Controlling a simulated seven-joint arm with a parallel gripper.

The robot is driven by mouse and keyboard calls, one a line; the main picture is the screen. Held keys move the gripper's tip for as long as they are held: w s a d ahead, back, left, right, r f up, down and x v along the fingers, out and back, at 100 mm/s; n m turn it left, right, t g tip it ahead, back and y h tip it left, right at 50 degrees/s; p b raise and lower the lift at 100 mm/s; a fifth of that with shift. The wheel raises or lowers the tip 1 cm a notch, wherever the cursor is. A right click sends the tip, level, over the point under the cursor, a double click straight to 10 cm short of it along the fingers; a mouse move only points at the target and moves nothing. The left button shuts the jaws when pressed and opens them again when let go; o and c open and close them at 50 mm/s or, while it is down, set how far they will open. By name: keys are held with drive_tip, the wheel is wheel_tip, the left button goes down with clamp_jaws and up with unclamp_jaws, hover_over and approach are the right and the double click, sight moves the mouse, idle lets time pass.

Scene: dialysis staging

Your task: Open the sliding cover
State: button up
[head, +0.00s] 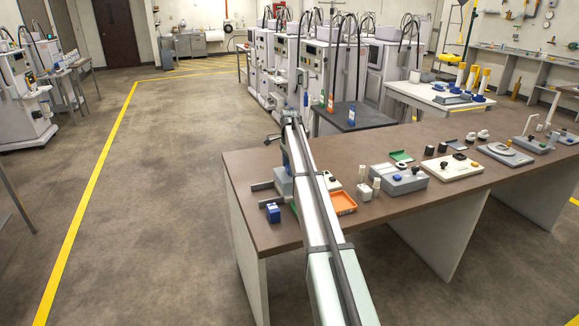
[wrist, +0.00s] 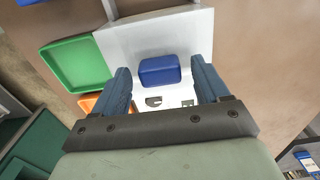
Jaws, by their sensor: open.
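A pale, flat panel with a blue block on it, which looks like the sliding cover and its handle (wrist: 160,70), fills the middle of the wrist view. The panel's bare white surface (wrist: 190,30) extends above the block, and dark markings show below it. My gripper (wrist: 158,76) is open, with one blue finger on each side of the block and a gap on both sides. Whether the fingertips reach down to the block's height I cannot tell. In the head view a grey-white box (head: 283,183) stands at the table's left end, partly hidden by my arm.
A green tray (wrist: 75,62) lies left of the panel, with an orange tray (head: 342,203) close by. A small blue box (head: 273,212) stands near the table's left edge. Several devices, including a grey one (head: 400,181), stand farther right on the brown table (head: 440,140).

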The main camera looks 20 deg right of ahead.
drive_tip(key=shift+c, duration=0.3)
clamp_jaws()
drive_tip(key=a, duration=1)
drive_tip(key=shift+o, duration=0.3)
unclamp_jaws()
